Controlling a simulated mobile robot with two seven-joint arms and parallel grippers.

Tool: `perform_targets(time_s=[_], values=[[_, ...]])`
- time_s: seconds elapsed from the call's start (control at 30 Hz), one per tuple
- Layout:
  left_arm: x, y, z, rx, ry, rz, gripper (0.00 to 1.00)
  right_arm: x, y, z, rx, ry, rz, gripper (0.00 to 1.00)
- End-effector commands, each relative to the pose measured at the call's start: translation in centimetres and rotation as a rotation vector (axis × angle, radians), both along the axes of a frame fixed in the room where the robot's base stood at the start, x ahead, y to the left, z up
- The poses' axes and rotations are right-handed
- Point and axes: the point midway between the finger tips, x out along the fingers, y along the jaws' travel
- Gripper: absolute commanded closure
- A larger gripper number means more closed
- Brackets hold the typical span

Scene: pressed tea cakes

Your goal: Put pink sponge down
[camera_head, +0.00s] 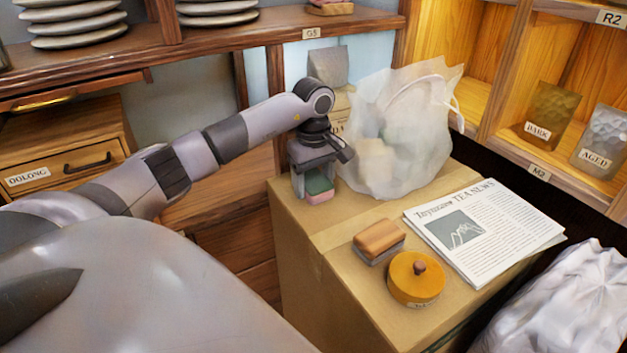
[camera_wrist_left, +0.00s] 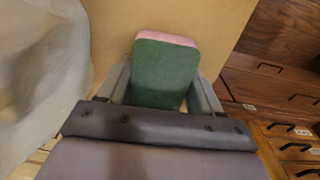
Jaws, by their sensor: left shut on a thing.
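The pink sponge (camera_head: 319,195) has a green top layer. It is at the back left corner of the cardboard box (camera_head: 318,265). My left gripper (camera_head: 316,183) is over that corner, shut on the sponge with a finger on each side. In the left wrist view the sponge's green face (camera_wrist_left: 164,75) fills the space between the fingers, with a pink edge at its far end. The sponge is at or just above the box top; I cannot tell whether it touches. My right gripper is not in view.
A translucent white bag (camera_head: 405,140) stands close right of the gripper. A newspaper (camera_head: 485,230), a wooden-backed brush (camera_head: 379,241) and a round yellow lidded tin (camera_head: 416,280) lie on the box. Some box top is clear in front of the sponge. Wooden shelves (camera_head: 275,25) stand behind.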

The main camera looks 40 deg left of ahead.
Motion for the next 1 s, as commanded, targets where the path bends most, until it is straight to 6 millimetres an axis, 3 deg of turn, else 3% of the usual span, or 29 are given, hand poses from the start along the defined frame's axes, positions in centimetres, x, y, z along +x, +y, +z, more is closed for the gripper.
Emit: perform_targets(time_s=[0.03,0.1,0.57,0.73,1.0], values=[[-0.3,-0.1,-1.2,0.003,0.016,0.0,0.29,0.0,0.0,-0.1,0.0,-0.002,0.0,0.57],[-0.3,-0.1,-1.2,0.003,0.018,0.0,0.1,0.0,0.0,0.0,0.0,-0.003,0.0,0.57],[-0.4,-0.1,-0.9,0.002,0.026,0.001,0.1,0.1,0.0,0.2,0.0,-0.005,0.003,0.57],[-0.4,0.0,1.7,0.004,0.023,0.0,0.1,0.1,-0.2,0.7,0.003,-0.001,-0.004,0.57],[-0.2,-0.1,8.3,0.003,0.011,0.0,0.1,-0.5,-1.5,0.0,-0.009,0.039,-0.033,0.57]])
